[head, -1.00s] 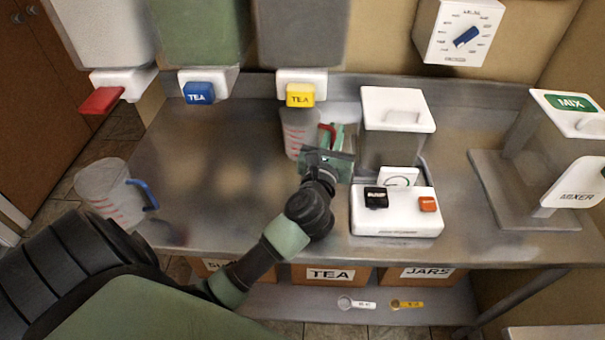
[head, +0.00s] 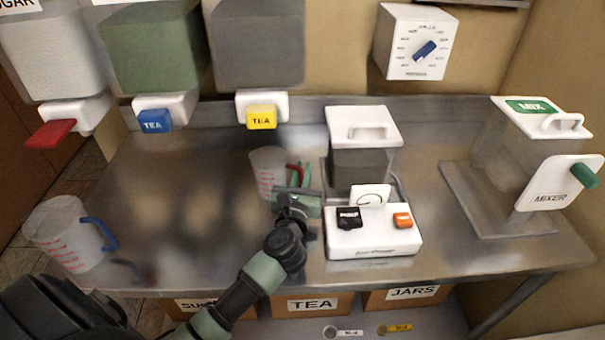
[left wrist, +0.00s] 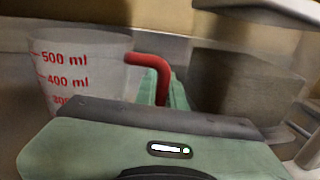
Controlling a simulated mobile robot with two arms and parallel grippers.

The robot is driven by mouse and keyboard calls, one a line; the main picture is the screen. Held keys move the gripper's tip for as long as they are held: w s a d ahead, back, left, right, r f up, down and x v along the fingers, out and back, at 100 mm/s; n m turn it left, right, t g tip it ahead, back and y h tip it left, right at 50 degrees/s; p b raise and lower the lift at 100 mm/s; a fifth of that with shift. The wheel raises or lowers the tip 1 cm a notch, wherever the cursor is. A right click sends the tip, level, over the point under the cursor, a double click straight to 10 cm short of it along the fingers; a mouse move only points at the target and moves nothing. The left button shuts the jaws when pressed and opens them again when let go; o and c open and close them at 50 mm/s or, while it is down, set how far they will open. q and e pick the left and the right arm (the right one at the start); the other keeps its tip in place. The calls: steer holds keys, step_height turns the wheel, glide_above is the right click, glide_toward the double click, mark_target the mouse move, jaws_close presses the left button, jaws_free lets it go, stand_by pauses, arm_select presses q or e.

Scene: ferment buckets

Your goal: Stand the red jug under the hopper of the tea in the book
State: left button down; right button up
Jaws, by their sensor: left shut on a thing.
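The red jug (head: 266,172) is a clear measuring jug with red marks and a red handle. It looks upright on the steel bench, below and in front of the yellow TEA tab (head: 262,117) of the grey hopper (head: 258,45). My left gripper (head: 296,188) is shut on the jug's red handle, at the jug's right side. In the left wrist view the jug (left wrist: 80,68) shows its ml marks, and its handle meets the green fingers (left wrist: 158,88). The green hopper (head: 155,45) has a blue TEA tab (head: 155,121). No book shows. My right gripper is out of view.
A jug with a blue handle (head: 68,235) stands at the bench's left end. A lidded grey container (head: 358,168) and a white scale (head: 372,235) stand close right of the red jug. The mixer (head: 545,195) is farther right. The bench left of the red jug is clear.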

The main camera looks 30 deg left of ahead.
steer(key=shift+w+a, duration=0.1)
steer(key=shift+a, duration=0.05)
arm_select(q)
steer(key=c, duration=1.9)
jaws_free()
steer(key=shift+f, duration=0.15)
steer(key=o, duration=0.4)
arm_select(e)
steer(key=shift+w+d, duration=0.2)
